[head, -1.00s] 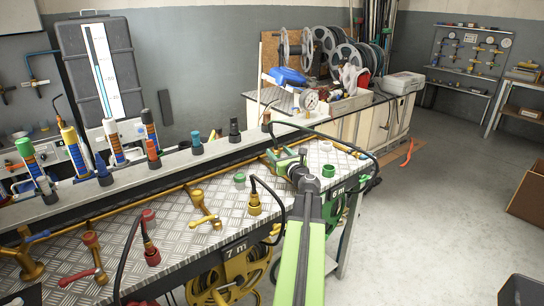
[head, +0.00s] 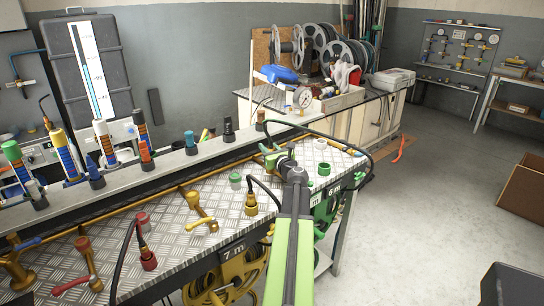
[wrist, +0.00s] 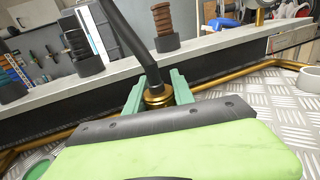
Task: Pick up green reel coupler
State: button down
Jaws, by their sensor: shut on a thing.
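My gripper (head: 272,153) is over the far part of the checkered metal bench, with its pale green arm reaching in from the bottom. In the wrist view its teal fingers (wrist: 158,90) are shut around a brass-coloured coupler (wrist: 157,97), one finger on each side. A black hose bends up from this coupler. In the head view a black hose (head: 350,146) arches from near my gripper to the right and down towards the green reel (head: 326,208) under the bench. The coupler itself is mostly hidden by my gripper in the head view.
A yellow coupler (head: 251,206) and a red coupler (head: 148,260) with hoses stand on the bench. A green ring (head: 323,169), a white ring (head: 320,143) and a green cap (head: 235,181) are near my arm. A raised ledge (head: 185,158) with several coloured pieces runs behind.

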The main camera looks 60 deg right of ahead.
jog(key=shift+r, duration=0.1)
jog(key=s+d+r+p, duration=0.5)
jog(key=s+r+p, duration=0.5)
jog(key=p, duration=0.1)
jog(key=shift+s+d+r, duration=0.2)
jog(key=shift+s+r, duration=0.05)
jog(key=shift+r, duration=0.15)
jog(key=shift+s, duration=0.1)
